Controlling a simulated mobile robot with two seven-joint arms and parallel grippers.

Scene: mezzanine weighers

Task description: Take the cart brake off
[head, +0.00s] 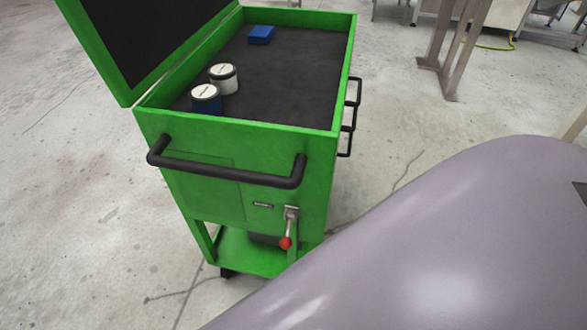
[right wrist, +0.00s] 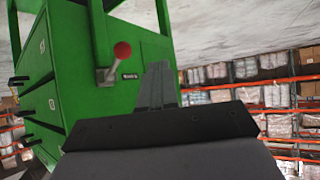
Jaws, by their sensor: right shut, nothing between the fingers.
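The green cart (head: 215,185) stands on the floor with its lid raised, and it also shows in the right wrist view (right wrist: 70,40), which is turned over. The brake lever, with a red knob (head: 286,242), hangs down from a metal mount (head: 291,212) on the cart's end panel, below the black push handle (head: 228,168). In the right wrist view the red knob (right wrist: 122,49) lies just left of and above my right gripper (right wrist: 158,70). That gripper is shut and empty, apparently apart from the lever. My left gripper is in neither view.
Two round tubs (head: 223,78) and a blue block (head: 261,35) sit in the cart's dark top tray. Drawer handles (head: 350,118) stick out on its right side. Steel table legs (head: 455,50) stand at the upper right. Floor left of the cart is clear.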

